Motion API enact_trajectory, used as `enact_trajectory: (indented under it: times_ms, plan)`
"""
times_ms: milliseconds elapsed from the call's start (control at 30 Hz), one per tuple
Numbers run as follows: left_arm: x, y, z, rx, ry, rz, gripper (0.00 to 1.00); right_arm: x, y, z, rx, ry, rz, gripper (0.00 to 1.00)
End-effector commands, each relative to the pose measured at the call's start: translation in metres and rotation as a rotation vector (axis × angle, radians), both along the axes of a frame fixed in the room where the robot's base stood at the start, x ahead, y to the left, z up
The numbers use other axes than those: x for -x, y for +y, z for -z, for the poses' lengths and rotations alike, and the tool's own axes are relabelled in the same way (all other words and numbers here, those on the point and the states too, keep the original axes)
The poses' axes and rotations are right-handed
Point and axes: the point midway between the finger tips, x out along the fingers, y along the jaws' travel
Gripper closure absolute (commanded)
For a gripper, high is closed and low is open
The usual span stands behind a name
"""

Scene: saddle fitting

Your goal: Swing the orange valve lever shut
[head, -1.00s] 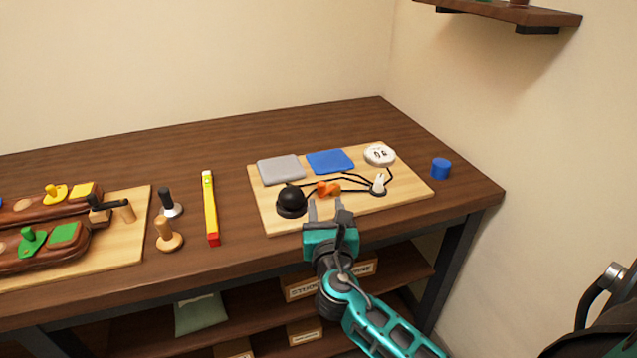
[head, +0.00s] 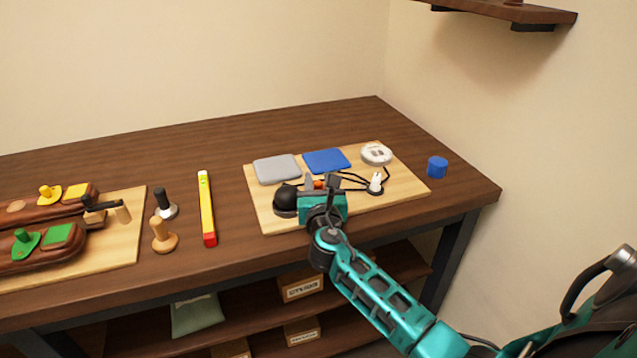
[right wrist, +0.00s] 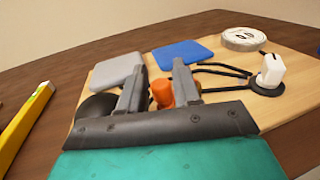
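The orange valve lever (head: 318,184) is on the light wooden board (head: 408,190), mostly hidden behind my right gripper in the head view. In the right wrist view, the orange lever (right wrist: 161,93) shows between the two finger lines, with some orange also behind the right finger. My right gripper (head: 321,183) is open, its fingers apart, reaching over the board's front edge; it also shows in the right wrist view (right wrist: 158,85). I cannot tell whether a finger touches the lever. My left gripper is not in view.
A black dome (head: 285,199) stands close left of my right gripper. A white switch (head: 375,182) with black cables is to the right. Grey (head: 277,168) and blue (head: 327,160) pads and a round white dial (head: 376,153) lie behind. A yellow level (head: 206,205) lies left of the board.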

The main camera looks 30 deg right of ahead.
Motion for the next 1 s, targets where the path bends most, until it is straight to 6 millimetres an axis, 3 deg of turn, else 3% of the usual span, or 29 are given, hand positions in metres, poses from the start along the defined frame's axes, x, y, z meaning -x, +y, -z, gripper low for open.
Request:
enact_trajectory:
  times_ms: [333, 667, 1000]
  plan:
    - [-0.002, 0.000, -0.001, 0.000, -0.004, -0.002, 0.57, 0.000, 0.000, 0.000, 0.000, 0.000, 0.000, 1.00]
    - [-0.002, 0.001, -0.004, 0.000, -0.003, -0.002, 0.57, 0.002, -0.001, -0.001, 0.002, 0.000, -0.040, 1.00]
    - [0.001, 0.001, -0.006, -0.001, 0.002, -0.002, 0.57, 0.013, -0.007, 0.001, 0.009, 0.004, -0.264, 1.00]
